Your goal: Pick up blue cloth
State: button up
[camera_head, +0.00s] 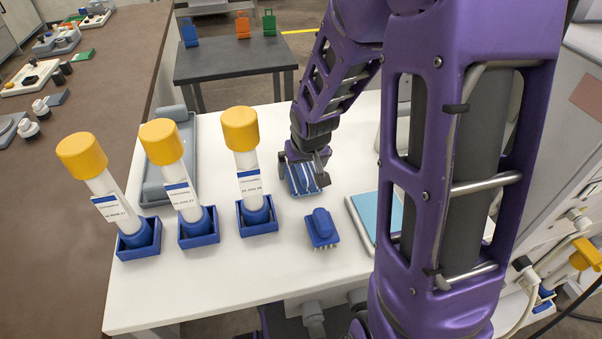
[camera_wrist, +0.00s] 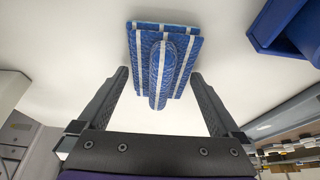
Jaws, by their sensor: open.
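The blue cloth (camera_head: 301,179) is folded, with white stripes, and lies on the white table. It also shows in the wrist view (camera_wrist: 182,50), with a rolled or raised fold along its middle. My gripper (camera_head: 306,172) is over the cloth in the head view and partly covers its far side. In the wrist view my gripper (camera_wrist: 160,80) is open, with one finger on each side of the cloth's near end. Gaps show between the fingers and the cloth. Nothing is held.
A blue brush (camera_head: 321,229) lies in front of the cloth. Several yellow-capped bottles (camera_head: 241,150) stand in blue holders (camera_head: 257,216) to the left. A grey tray (camera_head: 153,187) lies behind them. A light blue pad (camera_head: 379,214) is at right. The white table's (camera_head: 225,275) front is clear.

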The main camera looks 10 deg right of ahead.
aim_at(301, 165)
jog(key=shift+f, duration=0.15)
jog(key=c, duration=1.2)
notch_tip(301, 165, up, 10)
jog(key=p, duration=0.2)
jog(key=shift+r+p, duration=0.2)
jog(key=shift+p, duration=0.2)
jog(key=shift+c, duration=0.2)
